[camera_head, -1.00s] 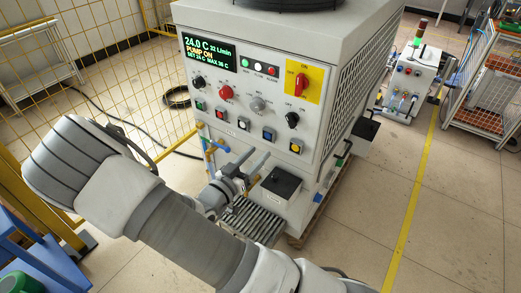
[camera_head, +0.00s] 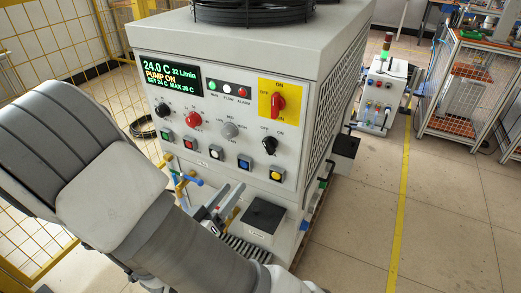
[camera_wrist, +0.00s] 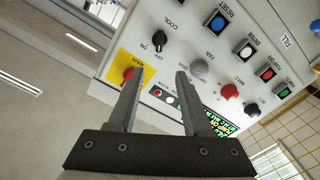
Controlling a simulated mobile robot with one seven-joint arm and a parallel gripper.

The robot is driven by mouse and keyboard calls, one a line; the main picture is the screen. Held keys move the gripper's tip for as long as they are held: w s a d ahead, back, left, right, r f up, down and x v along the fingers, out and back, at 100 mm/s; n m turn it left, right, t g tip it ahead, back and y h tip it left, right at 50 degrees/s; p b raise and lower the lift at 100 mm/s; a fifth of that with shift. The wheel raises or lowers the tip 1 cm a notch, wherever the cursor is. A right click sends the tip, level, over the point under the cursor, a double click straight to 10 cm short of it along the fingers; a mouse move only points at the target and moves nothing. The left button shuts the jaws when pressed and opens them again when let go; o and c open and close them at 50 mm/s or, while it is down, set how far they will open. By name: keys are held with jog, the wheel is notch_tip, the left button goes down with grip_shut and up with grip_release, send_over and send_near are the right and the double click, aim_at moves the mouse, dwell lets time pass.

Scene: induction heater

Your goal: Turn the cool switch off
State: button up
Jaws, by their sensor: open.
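The cool switch is a black rotary knob (camera_head: 269,145) at the right of the machine's front panel, under the yellow plate. In the wrist view this black knob (camera_wrist: 159,38) shows upside down, with OFF and ON marks and the word COOL beside it. My gripper (camera_head: 226,202) is low in front of the panel in the head view, below the button row. In the wrist view my gripper (camera_wrist: 159,76) has its two fingers apart with nothing between them. The cool knob shows beyond the fingertips, apart from them.
A red main switch on a yellow plate (camera_head: 289,113) sits just above the cool knob. A grey fan knob (camera_head: 229,130) and a red knob (camera_head: 193,119) are to its left. A yellow button (camera_head: 277,174) and a blue button (camera_head: 245,161) are below. The display (camera_head: 171,75) reads PUMP ON.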

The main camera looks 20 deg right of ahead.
aim_at(266, 147)
jog(key=b+x, duration=0.2)
jog(key=x, duration=1.5)
jog(key=shift+d+b, duration=0.15)
jog(key=shift+b, duration=0.2)
grip_shut()
